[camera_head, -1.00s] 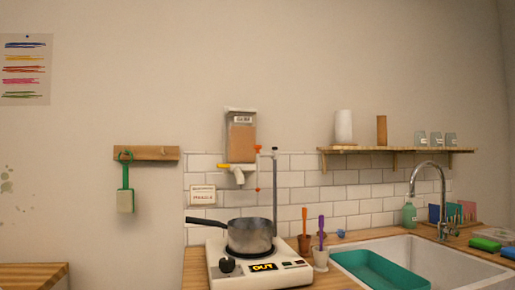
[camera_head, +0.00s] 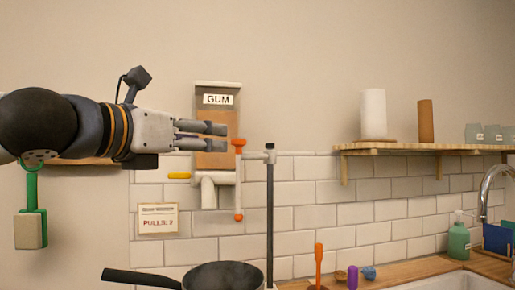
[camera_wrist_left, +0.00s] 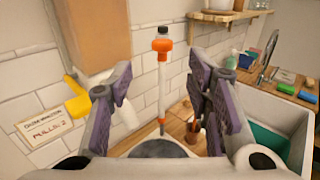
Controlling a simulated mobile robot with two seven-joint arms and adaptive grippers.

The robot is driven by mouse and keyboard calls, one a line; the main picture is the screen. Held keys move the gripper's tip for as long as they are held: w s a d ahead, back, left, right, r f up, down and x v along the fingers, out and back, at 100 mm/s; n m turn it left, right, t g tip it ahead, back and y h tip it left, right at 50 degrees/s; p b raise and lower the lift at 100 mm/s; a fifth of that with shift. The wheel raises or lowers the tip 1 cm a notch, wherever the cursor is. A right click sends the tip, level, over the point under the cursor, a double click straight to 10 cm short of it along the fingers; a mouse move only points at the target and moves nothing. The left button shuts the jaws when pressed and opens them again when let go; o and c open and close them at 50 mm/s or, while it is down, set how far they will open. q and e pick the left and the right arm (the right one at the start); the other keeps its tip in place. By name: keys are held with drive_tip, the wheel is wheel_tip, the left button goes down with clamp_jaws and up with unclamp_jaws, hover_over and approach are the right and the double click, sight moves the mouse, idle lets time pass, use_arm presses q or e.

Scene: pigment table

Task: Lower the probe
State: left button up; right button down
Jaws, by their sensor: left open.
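The probe (camera_head: 239,180) is a thin white upright rod with an orange cap at its top and an orange tip. It hangs beside a dark stand post (camera_head: 270,215), near the post's top clamp (camera_head: 270,153), above the grey pot (camera_head: 225,277). My left gripper (camera_head: 226,137) comes in from the left, open and empty, its fingertips just left of the probe's orange cap. In the left wrist view the probe (camera_wrist_left: 162,85) shows upright between the two spread fingers, seemingly just beyond them. My right gripper is not in view.
A gum dispenser (camera_head: 217,104) with a yellow lever (camera_head: 180,176) hangs on the wall behind my gripper. The pot's handle (camera_head: 140,277) points left. A shelf (camera_head: 420,148) and the sink (camera_head: 455,283) are at right. The tiled wall is close behind.

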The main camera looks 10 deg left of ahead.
sight(234, 142)
use_arm(q)
drive_tip(key=x, duration=0.1)
drive_tip(key=b+x, duration=0.1)
drive_tip(key=x, duration=0.2)
drive_tip(key=shift+w+d+f, duration=0.25)
drive_tip(key=shift+d+f, duration=0.05)
drive_tip(key=x, duration=0.6)
drive_tip(key=shift+r, duration=0.35)
clamp_jaws()
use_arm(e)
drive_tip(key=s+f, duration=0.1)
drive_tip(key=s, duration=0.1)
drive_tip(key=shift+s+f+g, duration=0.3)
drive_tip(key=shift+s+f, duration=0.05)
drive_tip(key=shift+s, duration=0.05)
